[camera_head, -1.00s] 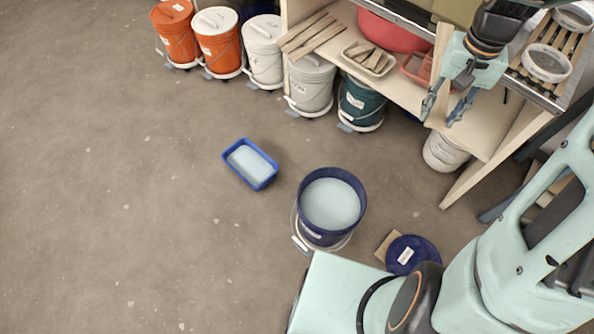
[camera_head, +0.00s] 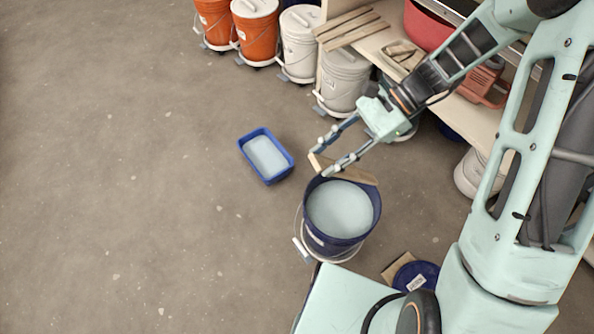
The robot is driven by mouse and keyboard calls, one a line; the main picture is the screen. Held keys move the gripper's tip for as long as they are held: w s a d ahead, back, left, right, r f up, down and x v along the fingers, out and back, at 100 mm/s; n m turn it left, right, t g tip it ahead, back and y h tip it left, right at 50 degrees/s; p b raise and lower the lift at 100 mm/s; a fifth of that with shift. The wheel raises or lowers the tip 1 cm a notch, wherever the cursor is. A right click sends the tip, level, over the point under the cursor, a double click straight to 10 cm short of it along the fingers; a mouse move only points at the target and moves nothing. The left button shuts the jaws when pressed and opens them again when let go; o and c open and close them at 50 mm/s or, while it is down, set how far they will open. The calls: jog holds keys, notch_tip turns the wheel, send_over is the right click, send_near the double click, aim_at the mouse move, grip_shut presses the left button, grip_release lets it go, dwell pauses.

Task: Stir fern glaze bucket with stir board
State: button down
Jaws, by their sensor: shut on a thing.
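My gripper (camera_head: 323,156) is shut on a flat wooden stir board (camera_head: 355,174), with the fingers on either side of its left part. The board lies crosswise above the far rim of an open dark blue bucket (camera_head: 316,241). I cannot tell whether it touches the rim. The bucket is full of pale blue glaze (camera_head: 340,209), whose surface looks smooth. The label on the bucket is too small to read, so I cannot tell if it is the fern one.
A blue tray (camera_head: 283,177) with pale liquid sits left of the bucket. A dark blue lid (camera_head: 414,274) lies right of it, by a brown piece (camera_head: 396,268). Lidded buckets line the back by a wooden shelf (camera_head: 372,37) with loose boards. The left floor is clear.

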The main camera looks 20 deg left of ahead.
jog(key=s+a+f+m+y+b, duration=0.1)
jog(key=a+f+m+y+b, duration=0.3)
jog(key=a, duration=0.3)
jog(key=w+d+f+b, duration=0.2)
jog(key=f+b, duration=0.3)
jog(key=f, duration=0.2)
jog(key=w+d+f+b, duration=0.2)
jog(key=f+b, duration=0.3)
jog(key=f, duration=0.3)
jog(key=w+d+f+n+b, duration=0.1)
jog(key=w+d+f+b, duration=0.1)
jog(key=f+b, duration=0.3)
jog(key=shift+w+d+f+y, duration=0.35)
jog(key=shift+d+f, duration=0.1)
jog(key=shift+f, duration=1.1)
